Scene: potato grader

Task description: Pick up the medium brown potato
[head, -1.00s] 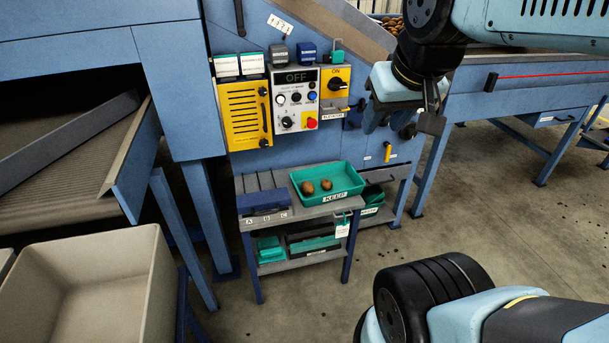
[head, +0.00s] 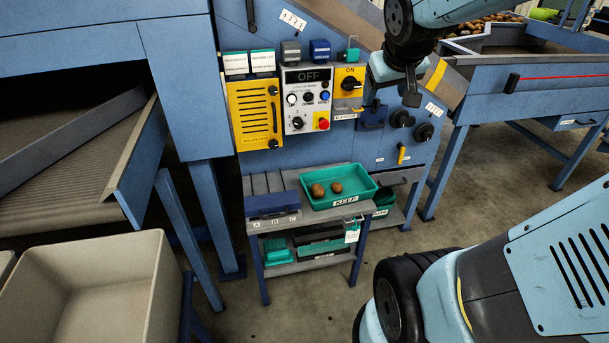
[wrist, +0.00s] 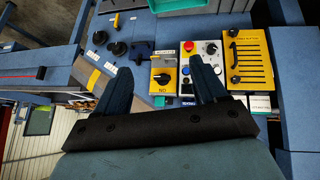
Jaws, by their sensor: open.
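Two brown potatoes lie apart in the teal KEEP tray (head: 362,194) on top of a small cart. The left one (head: 318,190) and the right one (head: 336,187) look close in size, so I cannot tell which is the medium one. My gripper (head: 384,92) is in front of the blue machine panel, above and to the right of the tray. In the wrist view its two fingers (wrist: 160,84) are spread with nothing between them. A teal tray edge (wrist: 190,5) shows at the top there, but no potato is visible.
The control panel (head: 308,100) with its knobs and buttons stands behind the cart. A blue box (head: 272,204) sits left of the tray. A large beige bin (head: 90,290) is at lower left. More potatoes (head: 490,24) lie on the conveyor at upper right.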

